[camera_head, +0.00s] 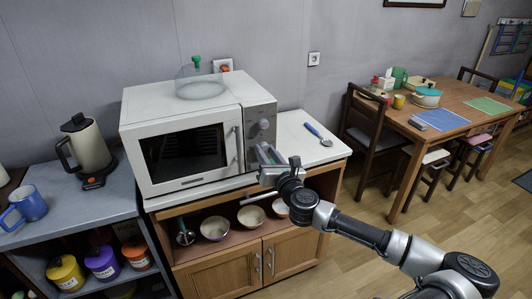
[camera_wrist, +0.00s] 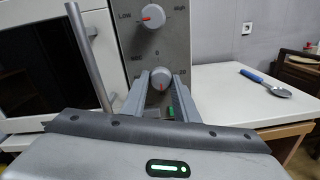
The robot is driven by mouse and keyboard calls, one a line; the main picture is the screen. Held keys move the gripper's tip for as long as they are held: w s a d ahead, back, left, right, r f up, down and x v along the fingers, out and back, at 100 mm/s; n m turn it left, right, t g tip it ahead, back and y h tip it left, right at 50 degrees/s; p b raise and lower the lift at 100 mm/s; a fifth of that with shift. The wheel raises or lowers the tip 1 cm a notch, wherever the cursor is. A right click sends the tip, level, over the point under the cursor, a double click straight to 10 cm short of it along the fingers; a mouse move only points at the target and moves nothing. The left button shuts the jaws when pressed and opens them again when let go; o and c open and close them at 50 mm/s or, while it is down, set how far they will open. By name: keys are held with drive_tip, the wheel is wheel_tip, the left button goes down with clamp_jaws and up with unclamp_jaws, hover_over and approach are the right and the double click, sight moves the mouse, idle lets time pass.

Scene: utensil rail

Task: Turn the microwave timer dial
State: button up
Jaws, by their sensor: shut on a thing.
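The white microwave (camera_head: 225,106) stands on the wooden cabinet, its door shut. Its grey control panel (camera_wrist: 175,47) has two round dials, one above the other. My gripper (camera_head: 268,153) is at the lower part of the panel. In the wrist view, my gripper (camera_wrist: 162,82) has one finger on each side of the lower dial (camera_wrist: 161,75) and is shut on it. A red mark on this dial points about downward. The upper dial (camera_wrist: 154,16) is free, with its red mark toward the left. In the head view my gripper hides the lower dial.
The door handle (camera_wrist: 88,55) stands out just left of the panel. A blue-handled spoon (camera_head: 318,133) lies on the white counter to the right. A clear cover with a green knob (camera_head: 197,63) is on the microwave. Several bowls sit on the shelf below.

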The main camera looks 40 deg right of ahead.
drive_tip(key=o, duration=1.1)
drive_tip(key=shift+c, duration=0.2)
drive_tip(key=p+v, duration=0.5)
drive_tip(key=v, duration=1.2)
drive_tip(key=shift+s, duration=0.25)
